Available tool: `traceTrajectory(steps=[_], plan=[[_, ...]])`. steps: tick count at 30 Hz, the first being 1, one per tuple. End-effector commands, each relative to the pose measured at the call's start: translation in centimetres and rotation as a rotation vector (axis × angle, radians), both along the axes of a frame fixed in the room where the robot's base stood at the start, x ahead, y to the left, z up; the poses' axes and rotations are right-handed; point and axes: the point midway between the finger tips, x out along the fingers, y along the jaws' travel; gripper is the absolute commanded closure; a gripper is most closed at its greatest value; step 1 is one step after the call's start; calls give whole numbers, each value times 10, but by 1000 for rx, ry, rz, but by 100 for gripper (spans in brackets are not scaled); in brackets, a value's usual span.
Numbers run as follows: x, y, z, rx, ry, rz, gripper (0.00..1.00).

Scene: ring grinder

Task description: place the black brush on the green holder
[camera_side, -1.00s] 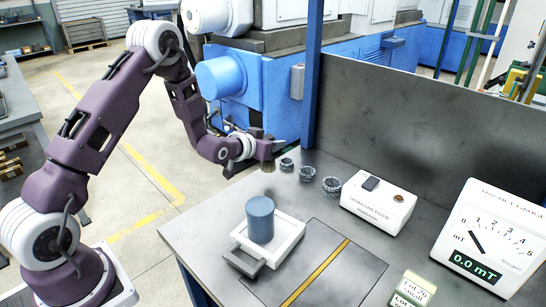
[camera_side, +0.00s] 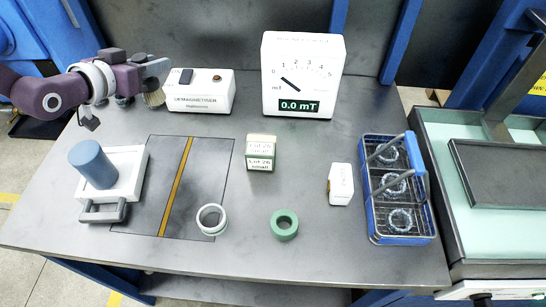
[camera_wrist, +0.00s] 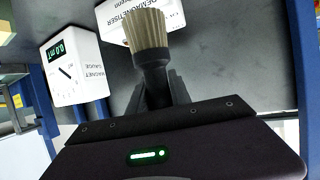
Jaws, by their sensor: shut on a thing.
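My gripper (camera_side: 155,70) is shut on the black brush, above the back left of the bench. In the wrist view the brush's dark handle (camera_wrist: 155,85) is between the fingers, with its pale bristles (camera_wrist: 147,32) pointing away from my wrist. In the side view the bristles (camera_side: 154,98) hang below the fingers, just left of the demagnetiser. The green holder (camera_side: 284,236) is a short round green ring at the front middle of the bench, empty, well to the right of my gripper.
The demagnetiser (camera_side: 203,98) is close beside the brush; the magnet gauge (camera_side: 302,70) stands behind. A white tray (camera_side: 128,175) with a blue cylinder is front left. A white ring (camera_side: 202,226), lot box (camera_side: 261,157), white block (camera_side: 341,185) and blue basket (camera_side: 374,222) stand around the holder.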

Motion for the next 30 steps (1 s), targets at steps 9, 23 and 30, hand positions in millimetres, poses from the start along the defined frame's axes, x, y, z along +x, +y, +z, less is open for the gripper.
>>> traceTrajectory(steps=[9, 23, 30], plan=[[-109, -201, 12, 1, -1, -399, 100], [-236, -312, 7, 1, 4, -689, 100], [-236, -312, -42, 1, 3, -689, 100]])
